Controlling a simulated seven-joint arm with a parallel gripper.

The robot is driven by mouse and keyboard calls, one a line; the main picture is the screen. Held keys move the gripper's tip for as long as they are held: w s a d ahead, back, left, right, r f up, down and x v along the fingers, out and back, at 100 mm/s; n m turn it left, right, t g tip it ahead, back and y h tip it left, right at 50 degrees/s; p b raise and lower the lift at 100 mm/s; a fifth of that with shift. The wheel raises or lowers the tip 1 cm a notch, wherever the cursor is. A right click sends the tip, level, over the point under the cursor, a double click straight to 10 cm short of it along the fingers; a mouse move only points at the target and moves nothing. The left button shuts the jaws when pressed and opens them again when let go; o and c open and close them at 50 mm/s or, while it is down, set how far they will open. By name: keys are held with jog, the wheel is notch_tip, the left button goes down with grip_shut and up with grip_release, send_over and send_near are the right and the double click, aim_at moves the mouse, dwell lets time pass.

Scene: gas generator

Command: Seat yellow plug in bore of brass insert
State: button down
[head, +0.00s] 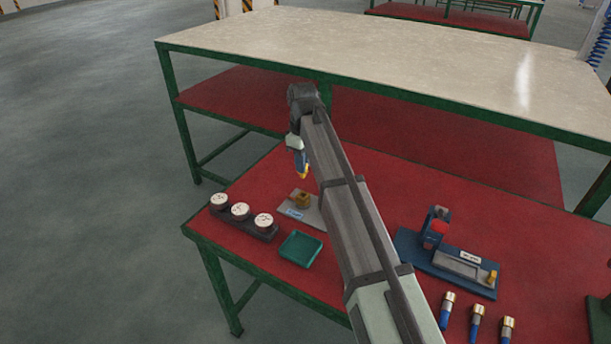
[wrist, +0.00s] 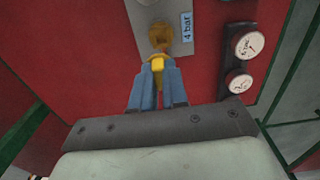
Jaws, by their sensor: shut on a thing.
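My gripper (head: 302,170) is shut on the yellow plug (head: 304,174) and holds it above the table. In the wrist view the blue fingers of my gripper (wrist: 158,78) close around the yellow plug (wrist: 158,62). The brass insert (head: 302,200) sits on a grey plate (head: 317,215) with a blue label, below the plug in the head view. In the wrist view the brass insert (wrist: 160,33) lies just beyond the plug's tip and the plug overlaps its near side. I cannot tell how deep the gap between them is. The bore is not clearly visible.
Several round gauges (head: 240,210) stand in a dark holder left of the plate. A green tray (head: 300,249) lies in front. A blue fixture (head: 445,262) and several blue-and-brass fittings (head: 478,318) are at the right. A taller bench (head: 380,55) stands behind.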

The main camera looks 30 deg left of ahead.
aim_at(303, 177)
jog(key=shift+s, duration=0.1)
jog(key=shift+f, duration=0.1)
jog(key=shift+f, duration=2.85)
jog(key=shift+f, duration=1.6)
jog(key=c, duration=1.1)
grip_release()
notch_tip(303, 177, up, 14)
jog(key=shift+f, duration=0.1)
